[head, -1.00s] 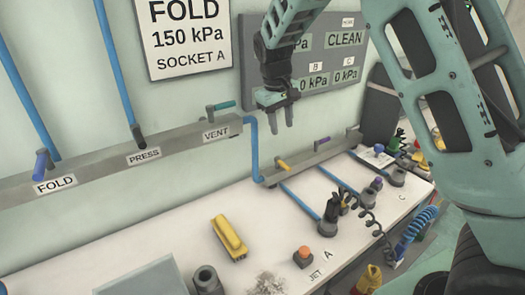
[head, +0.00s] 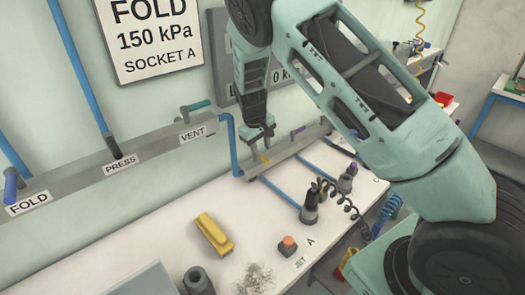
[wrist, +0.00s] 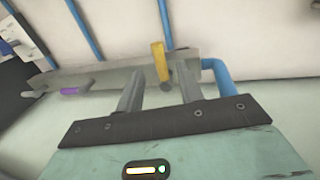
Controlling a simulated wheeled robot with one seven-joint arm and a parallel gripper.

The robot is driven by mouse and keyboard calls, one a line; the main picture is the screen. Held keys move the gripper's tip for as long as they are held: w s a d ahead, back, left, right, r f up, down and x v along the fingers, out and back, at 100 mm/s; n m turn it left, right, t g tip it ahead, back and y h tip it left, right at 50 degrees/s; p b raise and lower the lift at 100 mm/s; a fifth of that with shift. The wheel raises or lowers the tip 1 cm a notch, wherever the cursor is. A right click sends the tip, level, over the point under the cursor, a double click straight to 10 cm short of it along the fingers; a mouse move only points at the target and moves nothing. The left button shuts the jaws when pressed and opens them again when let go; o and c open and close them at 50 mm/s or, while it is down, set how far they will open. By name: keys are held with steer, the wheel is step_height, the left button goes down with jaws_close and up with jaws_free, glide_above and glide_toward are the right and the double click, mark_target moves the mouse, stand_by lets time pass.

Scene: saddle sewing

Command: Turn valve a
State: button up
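The valve with the yellow handle (head: 264,158) sits on the small grey manifold (head: 283,152) above the line to socket A. I take it as valve a; no label on it can be read. My gripper (head: 261,147) is open and points down, just above this handle. In the wrist view, the yellow handle (wrist: 159,62) stands upright in the picture between my two spread fingertips (wrist: 159,76). I cannot tell whether a finger touches it. Nothing is held. My gripper partly hides the handle's upper end in the head view.
A purple-handled valve (wrist: 71,91) is farther along the same manifold. A blue pipe (wrist: 218,75) bends close beside the gripper. The long rail with FOLD, PRESS and VENT valves (head: 130,160) is left. A yellow object (head: 213,234) and an orange-topped jet button (head: 288,244) are on the bench.

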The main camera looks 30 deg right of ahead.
mark_target(263, 158)
steer(key=shift+d+f+p, duration=0.15)
steer(key=shift+f, duration=0.7)
steer(key=shift+d+f+p, duration=0.15)
steer(key=shift+f, duration=0.7)
jaws_close()
